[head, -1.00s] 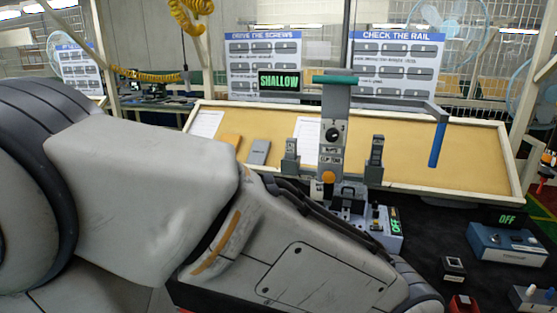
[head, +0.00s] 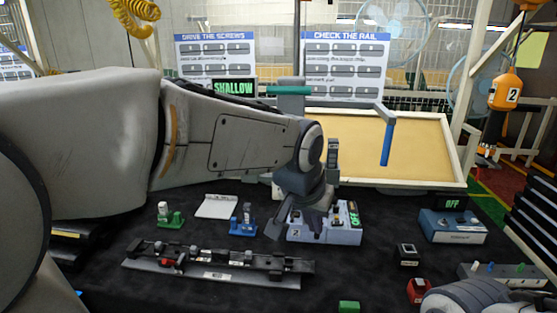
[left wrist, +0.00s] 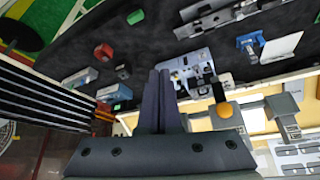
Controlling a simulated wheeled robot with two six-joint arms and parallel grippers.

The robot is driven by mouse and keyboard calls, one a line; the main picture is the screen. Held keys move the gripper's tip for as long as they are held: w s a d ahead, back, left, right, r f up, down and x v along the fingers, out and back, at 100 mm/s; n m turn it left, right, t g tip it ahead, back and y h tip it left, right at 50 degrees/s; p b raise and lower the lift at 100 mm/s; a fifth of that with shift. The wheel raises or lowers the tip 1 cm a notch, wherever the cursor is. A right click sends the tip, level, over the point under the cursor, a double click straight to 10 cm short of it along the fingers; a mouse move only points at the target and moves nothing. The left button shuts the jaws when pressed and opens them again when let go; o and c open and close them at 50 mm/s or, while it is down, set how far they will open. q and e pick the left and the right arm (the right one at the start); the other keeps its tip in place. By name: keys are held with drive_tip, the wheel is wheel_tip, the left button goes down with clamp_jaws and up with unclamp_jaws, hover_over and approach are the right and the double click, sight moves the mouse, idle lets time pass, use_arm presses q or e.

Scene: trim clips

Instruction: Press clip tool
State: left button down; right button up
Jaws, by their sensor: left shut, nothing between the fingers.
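The press stands at the back of the bench behind my left arm. Its teal top bar (head: 289,90), blue lever handle (head: 388,145) and green SHALLOW display (head: 235,88) show; most of its column is hidden. Its orange knob (left wrist: 222,110) shows in the left wrist view. A dark rail (head: 225,276) with small clips, one red, lies in front. My left gripper (head: 272,232) is shut and empty, pointing down beside a light blue-grey box (head: 325,235) marked OFF. Its closed fingers (left wrist: 160,78) show in the left wrist view.
A green fixture (head: 170,216), a white plate (head: 217,206) and a blue fixture (head: 243,222) stand behind the rail. A blue box (head: 452,228) with an OFF display, a small black block (head: 407,254) and a red block (head: 419,290) are at right. The dark mat between has free room.

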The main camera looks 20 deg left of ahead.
use_arm(q)
drive_tip(key=w+a+r+n+t+y, duration=0.1)
drive_tip(key=w+a+r+n, duration=0.1)
drive_tip(key=w+a+r, duration=0.2)
drive_tip(key=w+a+r+n+t+y+p, duration=0.1)
drive_tip(key=w+a+r+n+t+y, duration=0.1)
drive_tip(key=a+r, duration=0.7)
drive_tip(key=shift+w+a, duration=0.75)
drive_tip(key=shift+w, duration=0.1)
drive_tip(key=shift+w+f+p, duration=0.1)
drive_tip(key=shift+p, duration=0.2)
drive_tip(key=s+f+p+x, duration=0.2)
drive_tip(key=p+x, duration=0.1)
drive_tip(key=x, duration=0.9)
drive_tip(key=shift+w+d+f, duration=0.2)
drive_tip(key=shift+w+f, duration=0.05)
drive_tip(key=shift+f, duration=0.1)
